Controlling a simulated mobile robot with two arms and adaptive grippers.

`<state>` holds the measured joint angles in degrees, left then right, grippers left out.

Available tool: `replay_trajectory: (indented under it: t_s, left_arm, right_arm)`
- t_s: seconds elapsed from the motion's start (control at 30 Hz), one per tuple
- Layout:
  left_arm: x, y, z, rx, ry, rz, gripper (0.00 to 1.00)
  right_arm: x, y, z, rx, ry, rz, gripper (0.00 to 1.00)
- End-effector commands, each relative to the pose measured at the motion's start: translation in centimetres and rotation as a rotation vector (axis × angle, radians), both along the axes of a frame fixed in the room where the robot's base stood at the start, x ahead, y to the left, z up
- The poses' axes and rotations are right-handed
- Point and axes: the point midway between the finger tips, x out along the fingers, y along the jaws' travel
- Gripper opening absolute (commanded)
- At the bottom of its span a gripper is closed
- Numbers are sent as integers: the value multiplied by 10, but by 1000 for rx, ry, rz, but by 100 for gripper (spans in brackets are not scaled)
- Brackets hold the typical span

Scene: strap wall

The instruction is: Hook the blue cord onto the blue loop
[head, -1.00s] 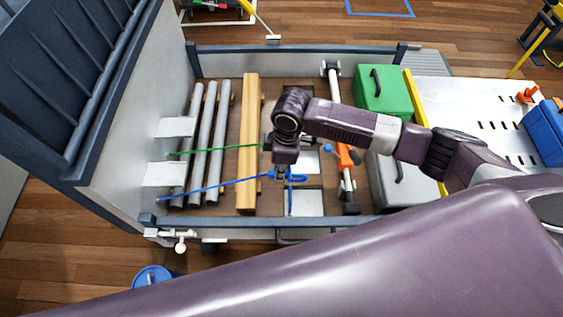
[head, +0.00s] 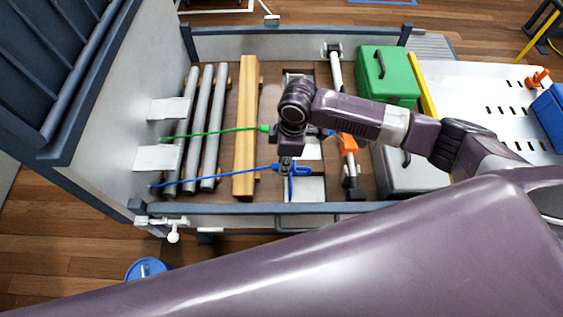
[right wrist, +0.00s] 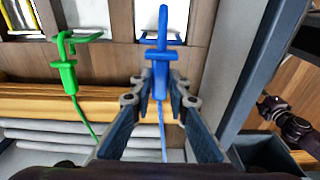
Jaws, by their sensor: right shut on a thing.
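The blue cord (head: 215,179) runs taut from the bed's left wall to its blue hook end (head: 300,169). My right gripper (head: 286,163) is shut on the blue handle below that hook, over the truck bed. In the right wrist view, the handle (right wrist: 160,80) is between the fingers (right wrist: 160,98), and the hook (right wrist: 163,22) points away from them. A blue crosspiece lies at the hook; I cannot tell whether it is the blue loop or whether they touch. A dark arm part (right wrist: 292,125) of mine shows at right; its fingers are unclear.
A green cord (head: 215,132) with a green hook (right wrist: 75,40) runs beside the blue one. Grey pipes (head: 212,125) and a wooden beam (head: 245,120) lie under the cords. A green case (head: 388,75) and an orange-collared bar (head: 347,143) are to the right. A rail (head: 240,209) edges the near side.

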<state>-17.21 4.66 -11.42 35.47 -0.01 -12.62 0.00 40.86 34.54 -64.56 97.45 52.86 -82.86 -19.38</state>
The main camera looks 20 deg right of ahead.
Motion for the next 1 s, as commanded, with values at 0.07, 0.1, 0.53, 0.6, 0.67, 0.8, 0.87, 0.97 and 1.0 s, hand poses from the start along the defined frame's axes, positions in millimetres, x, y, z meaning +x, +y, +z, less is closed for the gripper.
replay_trajectory:
  t_s: [0.07, 0.1, 0.53, 0.6, 0.67, 0.8, 0.87, 0.97, 1.0]
  left_arm:
    - [0, -1, -11, -1, -1, 1, 36]
    - [0, -2, -14, -2, -1, 1, 36]
    - [1, -3, -28, -3, -1, 1, 36]
    - [1, -3, -30, -3, -1, 1, 36]
    - [1, -3, -32, -3, -1, 1, 36]
    - [1, -3, -34, -3, -1, 0, 36]
    - [1, -3, -34, -3, -1, 0, 36]
    - [1, -3, -34, -4, -2, 0, 36]
    - [1, -3, -34, -4, -2, 0, 36]
  right_arm:
    - [0, -4, -10, -6, 1, -2, 0]
    - [-1, -5, -13, -6, 1, -2, 0]
    - [-1, -7, -44, -7, 2, -2, 0]
    - [-1, -6, -50, -7, 2, -3, 0]
    - [-1, -6, -54, -5, 3, -3, 0]
    - [-1, -6, -61, -6, 3, -3, 0]
    - [-1, -6, -63, -7, 2, -3, 0]
    - [-1, -6, -64, -7, 2, -3, 0]
    - [-1, -6, -64, -7, 2, -3, 0]
